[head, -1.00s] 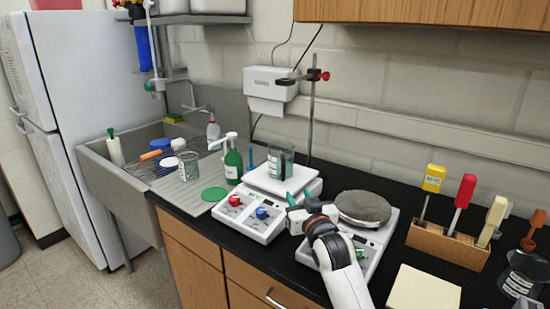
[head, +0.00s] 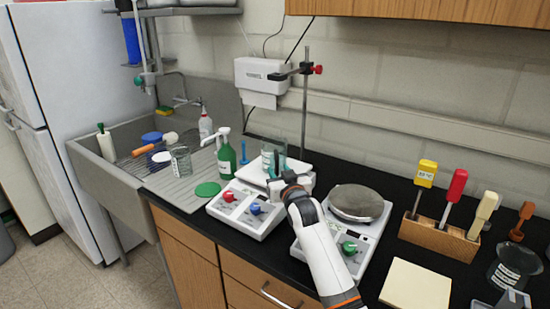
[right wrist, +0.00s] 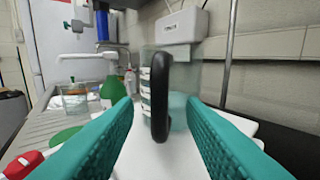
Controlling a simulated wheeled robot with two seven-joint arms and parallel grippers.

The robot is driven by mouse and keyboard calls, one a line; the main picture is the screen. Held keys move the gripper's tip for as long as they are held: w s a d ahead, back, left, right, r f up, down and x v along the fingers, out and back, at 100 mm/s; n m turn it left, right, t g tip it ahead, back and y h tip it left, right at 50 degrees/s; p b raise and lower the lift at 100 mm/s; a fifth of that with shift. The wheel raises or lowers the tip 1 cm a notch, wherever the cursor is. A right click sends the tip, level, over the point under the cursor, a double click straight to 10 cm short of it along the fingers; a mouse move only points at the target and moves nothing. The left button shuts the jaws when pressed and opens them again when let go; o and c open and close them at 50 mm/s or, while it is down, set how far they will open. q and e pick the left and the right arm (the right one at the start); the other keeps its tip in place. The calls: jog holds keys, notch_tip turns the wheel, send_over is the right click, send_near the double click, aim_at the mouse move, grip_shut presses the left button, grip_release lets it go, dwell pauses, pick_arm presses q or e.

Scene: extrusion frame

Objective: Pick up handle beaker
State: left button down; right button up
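The handle beaker (head: 268,151) is clear glass with a white label and stands upright on the left white hot plate (head: 247,186). In the right wrist view, its black handle (right wrist: 160,92) faces me, with the glass body (right wrist: 185,84) behind. My right gripper (head: 273,170) is at the beaker's near side, partly covering it in the head view. Its teal fingers (right wrist: 158,118) are apart, one on each side of the handle as seen from the wrist. I cannot tell whether they touch it. My left gripper is not in view.
A green bottle (head: 226,158) and a green disc (head: 207,189) are left of the beaker. Another beaker (head: 181,160) stands by the sink. A metal stand rod (head: 304,105) rises behind. A second hot plate (head: 356,203) and a wooden tool rack (head: 439,238) are to the right.

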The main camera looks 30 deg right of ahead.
jog(key=shift+x, duration=1.1)
jog(key=shift+w, duration=0.3)
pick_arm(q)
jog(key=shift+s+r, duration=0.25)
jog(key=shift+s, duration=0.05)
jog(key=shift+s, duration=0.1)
pick_arm(e)
grip_shut()
